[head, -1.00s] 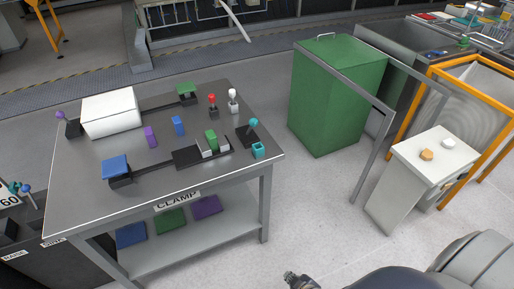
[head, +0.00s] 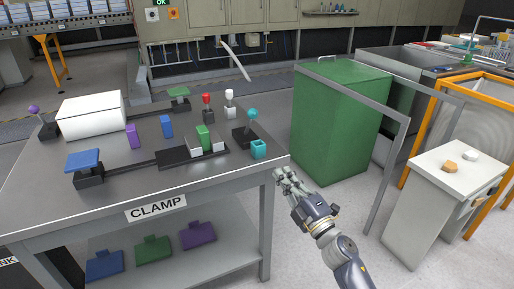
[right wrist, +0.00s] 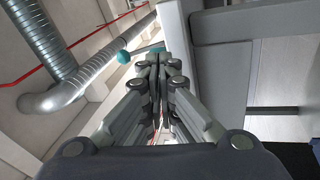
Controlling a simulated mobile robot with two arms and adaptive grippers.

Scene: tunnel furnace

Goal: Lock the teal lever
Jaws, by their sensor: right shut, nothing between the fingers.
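The teal lever (head: 252,114) stands on a black base near the right edge of the clamp table. Its ball knob is at the top of a short stem, leaning slightly right. An open-topped teal block (head: 258,149) sits just in front of it at the table corner. My right gripper (head: 284,178) is shut and empty, beside the table's right edge, in front of and below the lever, apart from it. In the right wrist view the closed fingertips (right wrist: 158,62) point up past the table edge, with the teal knob (right wrist: 124,57) beyond them to the left. My left gripper is not in view.
On the table (head: 38,205) are red (head: 207,100) and white (head: 230,95) knobbed levers, a green block (head: 203,138) in the clamp, a white box (head: 90,115) and a blue pad (head: 84,160). A green bin (head: 330,125) stands right of the table, with floor between.

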